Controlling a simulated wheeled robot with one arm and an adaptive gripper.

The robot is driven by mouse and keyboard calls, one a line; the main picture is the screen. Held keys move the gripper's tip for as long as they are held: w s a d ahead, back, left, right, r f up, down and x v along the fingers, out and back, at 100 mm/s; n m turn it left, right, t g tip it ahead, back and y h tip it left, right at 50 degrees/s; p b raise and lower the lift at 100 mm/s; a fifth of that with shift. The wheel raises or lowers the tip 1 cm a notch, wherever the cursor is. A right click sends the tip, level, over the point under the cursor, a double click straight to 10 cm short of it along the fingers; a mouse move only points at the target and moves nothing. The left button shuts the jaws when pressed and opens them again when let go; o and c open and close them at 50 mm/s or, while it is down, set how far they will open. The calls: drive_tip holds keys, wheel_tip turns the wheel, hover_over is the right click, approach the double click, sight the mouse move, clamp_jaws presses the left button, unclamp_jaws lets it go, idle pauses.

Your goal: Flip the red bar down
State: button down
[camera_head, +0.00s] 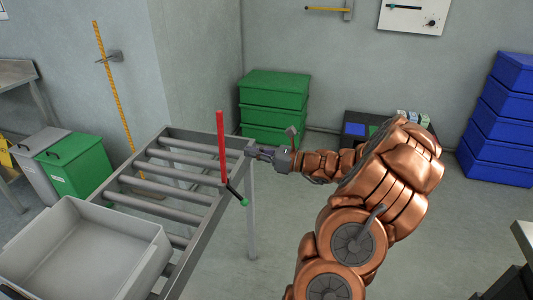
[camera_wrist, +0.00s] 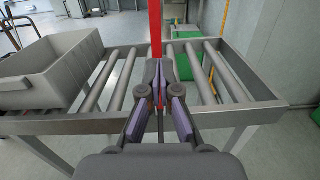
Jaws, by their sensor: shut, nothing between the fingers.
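The red bar (camera_head: 221,140) stands upright at the near right side of the roller conveyor frame (camera_head: 250,150). A short dark handle with a green tip (camera_head: 243,201) sticks out from its base. My gripper (camera_head: 256,152) is to the right of the bar, pointing left toward it, with a small gap in the head view. In the wrist view my gripper (camera_wrist: 160,108) is shut and empty, and the red bar (camera_wrist: 156,28) rises directly behind its fingertips. The fingers hide the bar's lower part there, so contact cannot be told from that view.
A grey tote (camera_head: 90,245) sits on the conveyor rollers (camera_head: 165,170) at the left. Green crates (camera_head: 273,95) stand by the back wall, and blue crates (camera_head: 500,120) are stacked at the right. The floor between my arm and the back wall is mostly clear.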

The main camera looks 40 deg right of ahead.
drive_tip(key=x, duration=0.6)
drive_tip(key=shift+p, duration=0.4)
drive_tip(key=shift+w+a, duration=0.15)
